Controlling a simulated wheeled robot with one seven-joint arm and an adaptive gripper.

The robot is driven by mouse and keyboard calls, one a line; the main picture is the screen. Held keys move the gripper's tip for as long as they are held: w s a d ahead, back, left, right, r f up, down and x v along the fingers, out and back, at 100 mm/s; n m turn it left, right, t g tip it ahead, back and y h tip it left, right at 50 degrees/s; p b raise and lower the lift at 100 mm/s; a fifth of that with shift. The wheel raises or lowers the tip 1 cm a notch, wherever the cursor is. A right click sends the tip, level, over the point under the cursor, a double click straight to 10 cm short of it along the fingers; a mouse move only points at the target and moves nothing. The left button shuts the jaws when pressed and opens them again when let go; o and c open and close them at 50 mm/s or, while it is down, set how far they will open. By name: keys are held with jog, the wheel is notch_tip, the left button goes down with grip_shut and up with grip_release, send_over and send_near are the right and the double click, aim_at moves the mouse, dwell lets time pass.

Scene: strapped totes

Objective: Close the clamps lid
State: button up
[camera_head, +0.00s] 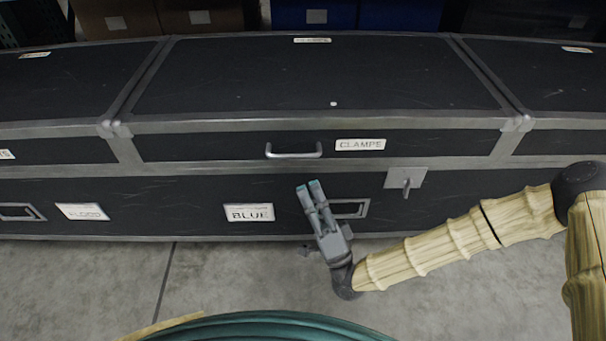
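The clamps lid (320,85) is the black top of the middle case, with grey metal edging. It looks down flat on the case body. A CLAMPS label (360,145) and a silver handle (294,151) are on its front face. A grey latch plate (406,180) with a small hook is on the front below the lid's right part. My gripper (311,188) is in front of the case, just below the handle and apart from it. Its two fingers point up and lie close together. I cannot tell whether a gap is between them.
Neighbouring black cases stand at the left (60,85) and right (560,75), joined closely to the middle one. A BLUE label (249,213) and a recessed handle (350,209) are low on the front. Concrete floor (215,275) is clear before the cases. Blue bins (400,15) stand behind.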

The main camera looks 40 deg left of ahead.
jog(key=shift+v, duration=1.7)
